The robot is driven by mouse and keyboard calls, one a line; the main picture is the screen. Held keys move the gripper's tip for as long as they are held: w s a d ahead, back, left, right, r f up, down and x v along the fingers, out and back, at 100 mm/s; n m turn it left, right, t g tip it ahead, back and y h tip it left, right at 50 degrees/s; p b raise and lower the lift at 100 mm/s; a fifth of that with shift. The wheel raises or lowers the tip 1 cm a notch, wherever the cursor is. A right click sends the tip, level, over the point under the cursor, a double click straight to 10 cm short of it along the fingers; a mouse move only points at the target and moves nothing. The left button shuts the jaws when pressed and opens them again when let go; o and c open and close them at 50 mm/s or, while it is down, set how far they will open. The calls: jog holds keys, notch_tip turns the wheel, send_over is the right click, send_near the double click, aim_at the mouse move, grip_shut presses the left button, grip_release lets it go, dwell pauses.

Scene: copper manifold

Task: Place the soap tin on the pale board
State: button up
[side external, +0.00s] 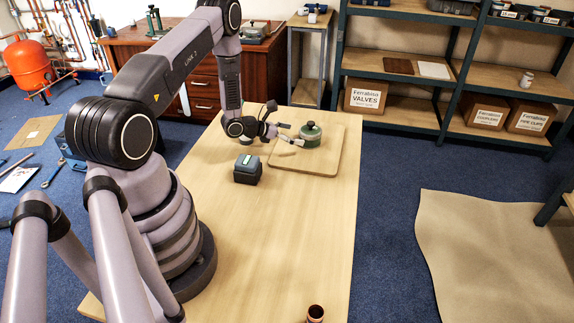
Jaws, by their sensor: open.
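A round green tin with a dark green lid and small knob (310,134), which looks like the soap tin, stands upright on the pale board (318,163), near its far edge. My gripper (291,134) reaches in low from the left, over the board's left part. Its fingers are open and point right toward the tin. The nearer fingertip is close to the tin's left side; I cannot tell whether it touches. Nothing shows between the fingers.
A dark box with a blue-grey top (248,169) stands on the wooden table (290,230), just left of the board. The table's middle is clear. Shelves (400,105) stand beyond the table.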

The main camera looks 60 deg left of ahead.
jog(key=v, duration=0.6)
jog(key=shift+s+r, duration=0.2)
jog(key=shift+r, duration=0.05)
jog(key=w+d+r+m+g+h, duration=0.1)
jog(key=d+r+m+g+h, duration=0.2)
jog(key=d+r+m+h, duration=0.8)
jog(key=s+d+r+m+g+y, duration=0.2)
jog(key=s+d+r+m+g, duration=0.15)
jog(key=d+r+m, duration=0.35)
jog(key=s+d+r+m+g+y, duration=0.25)
jog(key=s+d+r, duration=0.25)
jog(key=r, duration=0.4)
jog(key=s+a+r+m+y, duration=0.1)
jog(key=s+r+m+y, duration=0.3)
jog(key=s+m, duration=0.3)
jog(key=s+a+r+m+t+y, duration=0.1)
jog(key=s+r+m+y, duration=0.2)
jog(key=s, duration=0.6)
jog(key=m+y, duration=0.2)
jog(key=m, duration=0.1)
jog(key=shift+a+r+m+t, duration=0.2)
jog(key=shift+r+m+t, duration=0.1)
jog(key=shift+r+m, duration=0.1)
